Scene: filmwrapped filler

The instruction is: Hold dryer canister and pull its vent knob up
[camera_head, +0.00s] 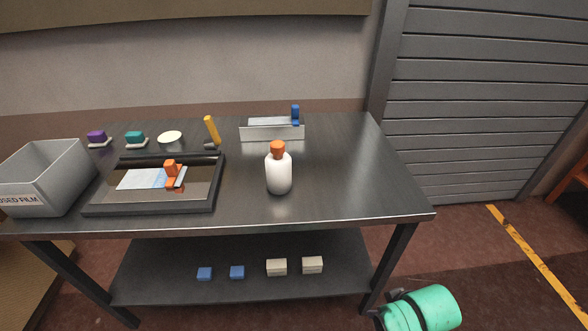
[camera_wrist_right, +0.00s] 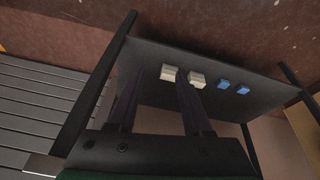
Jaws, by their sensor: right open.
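The dryer canister (camera_head: 278,176) is a white rounded bottle standing upright near the front of the dark table, right of the middle. Its orange vent knob (camera_head: 278,148) sits on top. No gripper touches it. My right gripper is open and empty in the right wrist view (camera_wrist_right: 158,82), pointing toward the lower shelf. In the head view, only part of my green right wrist shows, low at the right, in front of the table and well below the canister. The canister is not in the right wrist view. My left gripper is not in view.
Left of the canister lies a black tray (camera_head: 150,209) with an orange-handled piece; a grey bin (camera_head: 52,205) stands beyond it. Behind is a metal holder (camera_head: 258,133) with a blue part. The lower shelf (camera_head: 160,289) carries blue and beige blocks. The table's right side is clear.

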